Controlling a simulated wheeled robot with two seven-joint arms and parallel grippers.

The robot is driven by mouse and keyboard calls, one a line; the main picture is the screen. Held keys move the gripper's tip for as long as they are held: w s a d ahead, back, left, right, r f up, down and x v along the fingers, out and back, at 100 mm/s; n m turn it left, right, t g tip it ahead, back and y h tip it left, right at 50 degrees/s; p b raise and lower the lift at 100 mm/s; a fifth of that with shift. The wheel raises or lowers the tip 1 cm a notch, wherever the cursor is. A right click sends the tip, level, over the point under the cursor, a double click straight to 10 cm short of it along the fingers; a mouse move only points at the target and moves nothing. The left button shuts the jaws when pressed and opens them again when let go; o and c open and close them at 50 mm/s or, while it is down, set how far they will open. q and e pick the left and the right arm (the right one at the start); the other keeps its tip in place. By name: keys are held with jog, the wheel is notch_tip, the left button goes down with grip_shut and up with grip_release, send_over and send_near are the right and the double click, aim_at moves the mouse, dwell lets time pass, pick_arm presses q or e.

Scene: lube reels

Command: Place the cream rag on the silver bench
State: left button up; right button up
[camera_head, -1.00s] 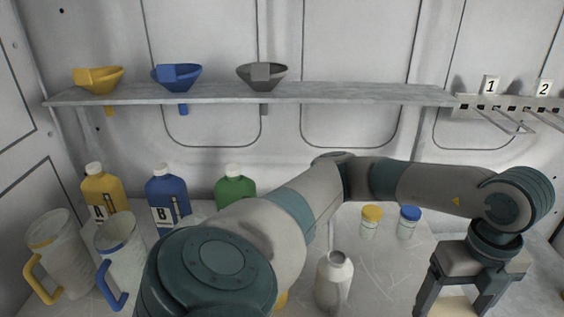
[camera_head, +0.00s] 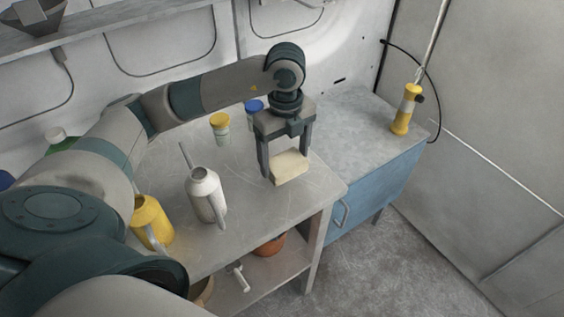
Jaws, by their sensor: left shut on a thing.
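The cream rag (camera_head: 290,168) is a pale folded block held between the fingers of my left gripper (camera_head: 286,166). The gripper points down and is shut on it. The rag shows over the right part of the scratched silver-grey bench (camera_head: 262,208). I cannot tell whether it touches the bench top or hangs a little above it. My left arm reaches across from the left and hides part of the bench's left side. My right gripper is not in view.
A white can with a spout (camera_head: 205,196) and a yellow jug (camera_head: 150,222) stand left of the rag. A yellow-lidded jar (camera_head: 220,128) and a blue-lidded jar (camera_head: 254,108) stand behind. A blue cabinet (camera_head: 372,190) adjoins on the right, carrying a yellow-handled tool (camera_head: 406,110).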

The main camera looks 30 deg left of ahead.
aim_at(282, 157)
pick_arm(q)
jog(key=shift+w+a+f, duration=0.4)
jog(key=shift+a+f, duration=0.1)
jog(key=shift+a, duration=0.15)
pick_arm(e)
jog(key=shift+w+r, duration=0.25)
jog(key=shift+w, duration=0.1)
pick_arm(q)
jog(key=shift+f+p, duration=0.9)
jog(key=shift+f, duration=1.1)
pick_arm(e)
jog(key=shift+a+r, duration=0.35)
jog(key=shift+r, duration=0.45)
pick_arm(q)
jog(key=shift+f, duration=0.2)
jog(key=o, duration=1)
jog(key=shift+r, duration=0.1)
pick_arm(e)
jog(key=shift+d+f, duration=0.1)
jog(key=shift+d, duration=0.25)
